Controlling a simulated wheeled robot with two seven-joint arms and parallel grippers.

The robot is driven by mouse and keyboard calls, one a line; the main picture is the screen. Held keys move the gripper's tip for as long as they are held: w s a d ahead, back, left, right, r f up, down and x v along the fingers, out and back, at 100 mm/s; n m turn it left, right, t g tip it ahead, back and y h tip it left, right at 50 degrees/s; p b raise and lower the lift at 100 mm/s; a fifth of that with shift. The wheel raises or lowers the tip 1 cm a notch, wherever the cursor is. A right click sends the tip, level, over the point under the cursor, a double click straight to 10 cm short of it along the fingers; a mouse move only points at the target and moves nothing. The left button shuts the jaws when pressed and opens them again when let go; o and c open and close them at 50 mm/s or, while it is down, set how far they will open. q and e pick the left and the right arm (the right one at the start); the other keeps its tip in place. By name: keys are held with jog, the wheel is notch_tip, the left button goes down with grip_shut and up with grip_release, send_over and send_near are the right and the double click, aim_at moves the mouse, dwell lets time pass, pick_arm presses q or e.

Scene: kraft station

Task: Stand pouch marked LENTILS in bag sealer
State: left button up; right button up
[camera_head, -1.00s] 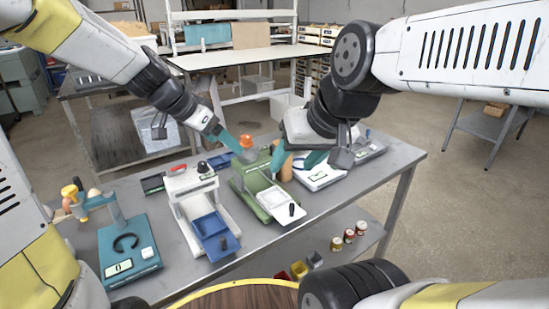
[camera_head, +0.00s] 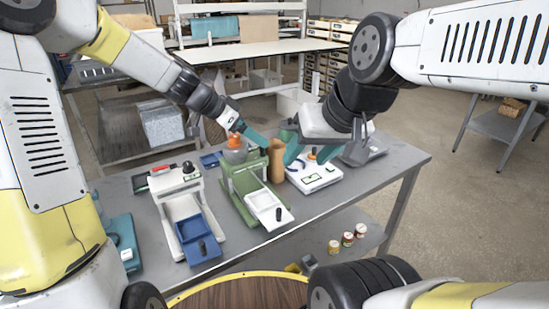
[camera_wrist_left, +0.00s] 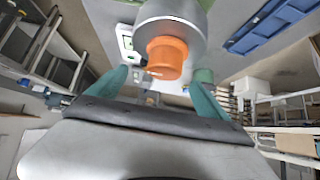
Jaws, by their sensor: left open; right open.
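A plain brown upright pouch (camera_head: 276,161) stands on the table between my grippers in the head view; no lettering is readable. Beside it is a green device with a white tray (camera_head: 264,206). Left of that is a white device with a blue tray (camera_head: 197,238); I cannot tell which is the bag sealer. My left gripper (camera_head: 254,137) is open, at the pouch's upper left, behind an orange-capped container (camera_head: 236,149). Its teal fingers also show apart in the left wrist view (camera_wrist_left: 160,92). My right gripper (camera_head: 293,148) is open, close to the pouch's right side; contact is unclear.
The orange cap (camera_wrist_left: 167,57) is close to the left fingers in the wrist view. A white scale-like device (camera_head: 313,176) stands right of the pouch and a teal device (camera_head: 124,240) at the table's left. Several small jars (camera_head: 348,238) are on the lower shelf.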

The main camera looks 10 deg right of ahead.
aim_at(273, 144)
pick_arm(q)
jog(key=shift+w+d+f, duration=0.25)
jog(key=shift+d+f, duration=0.05)
jog(key=shift+d, duration=0.3)
jog(key=x, duration=0.7)
jog(key=shift+w+r, duration=0.1)
grip_shut()
